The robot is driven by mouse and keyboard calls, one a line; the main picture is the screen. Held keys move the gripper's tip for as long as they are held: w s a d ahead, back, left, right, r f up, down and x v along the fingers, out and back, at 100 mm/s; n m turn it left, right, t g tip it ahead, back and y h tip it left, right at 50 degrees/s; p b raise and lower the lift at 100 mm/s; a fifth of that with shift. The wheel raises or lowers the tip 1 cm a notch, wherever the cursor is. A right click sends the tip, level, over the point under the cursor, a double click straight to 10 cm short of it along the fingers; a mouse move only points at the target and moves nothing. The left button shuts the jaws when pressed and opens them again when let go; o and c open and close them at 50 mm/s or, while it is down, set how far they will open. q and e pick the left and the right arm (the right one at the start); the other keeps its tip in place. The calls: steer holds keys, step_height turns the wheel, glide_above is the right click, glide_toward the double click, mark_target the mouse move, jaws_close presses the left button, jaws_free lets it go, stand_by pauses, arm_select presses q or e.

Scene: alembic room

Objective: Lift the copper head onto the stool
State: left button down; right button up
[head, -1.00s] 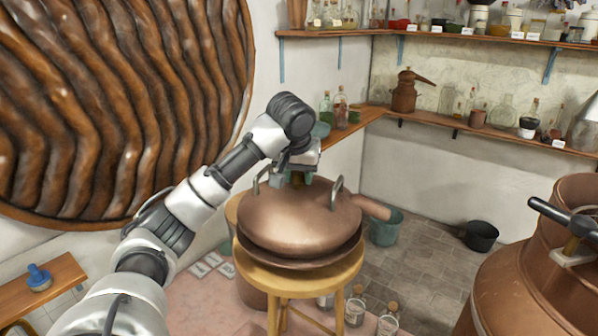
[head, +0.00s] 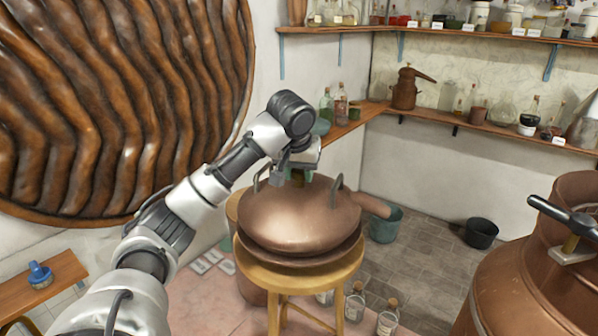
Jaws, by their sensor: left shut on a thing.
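The copper head (head: 300,219) is a broad, rounded copper dome with two grey loop handles and a spout pointing right. It sits low over the wooden stool (head: 299,281), above a dark copper rim; I cannot tell whether it rests fully on it. My left gripper (head: 297,177) is at the top of the head, between the handles. It is shut on the head's top, and its fingers are partly hidden by the wrist. My right gripper is not in view.
A large copper pot (head: 535,275) with a dark-handled clamp stands at the right. Glass bottles (head: 356,302) stand on the floor by the stool. A teal bucket (head: 384,226) and a black bucket (head: 481,233) are behind. Wall shelves (head: 480,128) hold jars.

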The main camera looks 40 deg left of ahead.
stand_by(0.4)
arm_select(q)
steer(key=shift+f, duration=0.85)
stand_by(0.7)
steer(key=c, duration=0.6)
jaws_free()
steer(key=shift+c, duration=0.2)
steer(key=shift+d+f, duration=0.1)
steer(key=shift+f, duration=0.15)
steer(key=shift+s+r+b, duration=0.15)
steer(key=shift+r+b, duration=0.35)
steer(key=p+v, duration=0.1)
steer(key=v, duration=0.9)
steer(key=shift+s+r, duration=0.1)
steer(key=shift+d, duration=0.1)
